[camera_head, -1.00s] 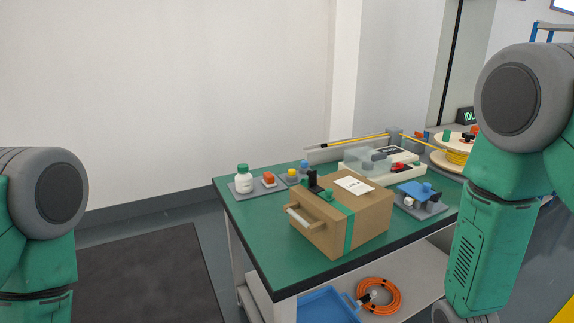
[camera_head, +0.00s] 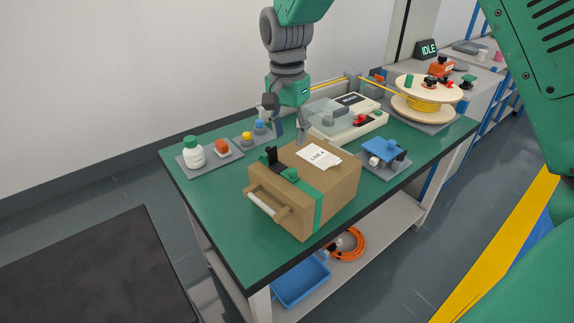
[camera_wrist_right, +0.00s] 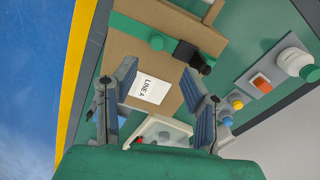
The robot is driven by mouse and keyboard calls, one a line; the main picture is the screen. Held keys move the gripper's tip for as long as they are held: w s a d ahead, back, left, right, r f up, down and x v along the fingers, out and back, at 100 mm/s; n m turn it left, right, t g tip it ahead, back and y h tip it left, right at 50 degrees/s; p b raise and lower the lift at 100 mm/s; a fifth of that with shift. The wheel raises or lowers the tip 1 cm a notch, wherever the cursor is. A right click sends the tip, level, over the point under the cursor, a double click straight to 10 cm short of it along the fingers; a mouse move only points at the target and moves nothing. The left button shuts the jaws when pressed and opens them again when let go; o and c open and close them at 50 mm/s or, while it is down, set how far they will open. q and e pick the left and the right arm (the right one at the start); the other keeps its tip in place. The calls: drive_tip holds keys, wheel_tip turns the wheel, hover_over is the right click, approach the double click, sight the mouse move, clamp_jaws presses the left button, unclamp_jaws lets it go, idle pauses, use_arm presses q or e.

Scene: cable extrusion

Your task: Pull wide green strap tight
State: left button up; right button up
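The wide green strap (camera_head: 318,208) runs over the top and down the side of a brown cardboard box (camera_head: 342,196) on the green table. A black buckle (camera_head: 272,156) and a green knob (camera_head: 290,174) sit on the strap's top run. The strap also shows in the right wrist view (camera_wrist_right: 130,27). My right gripper (camera_head: 288,132) is above the table behind the box, pointing down. In the right wrist view its fingers (camera_wrist_right: 162,100) are wide apart with nothing between them, the box's white label beyond. My left gripper is not in view.
A white bottle (camera_head: 194,154) and small coloured parts stand left of the box. A blue clamp-like part (camera_head: 384,148) is to its right. A machine with a clear cover (camera_head: 350,118) and a cable spool (camera_head: 428,97) are behind. The table's front left is clear.

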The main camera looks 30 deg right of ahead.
sight(292, 170)
drive_tip(key=f, duration=0.3)
drive_tip(key=d+f, duration=0.1)
drive_tip(key=f, duration=0.6)
drive_tip(key=shift+s+d+b, duration=0.15)
drive_tip(key=shift+d+b, duration=0.1)
drive_tip(key=shift+b, duration=0.1)
drive_tip(key=shift+a, duration=0.45)
drive_tip(key=shift+a+r, duration=0.1)
drive_tip(key=shift+c, duration=0.8)
clamp_jaws()
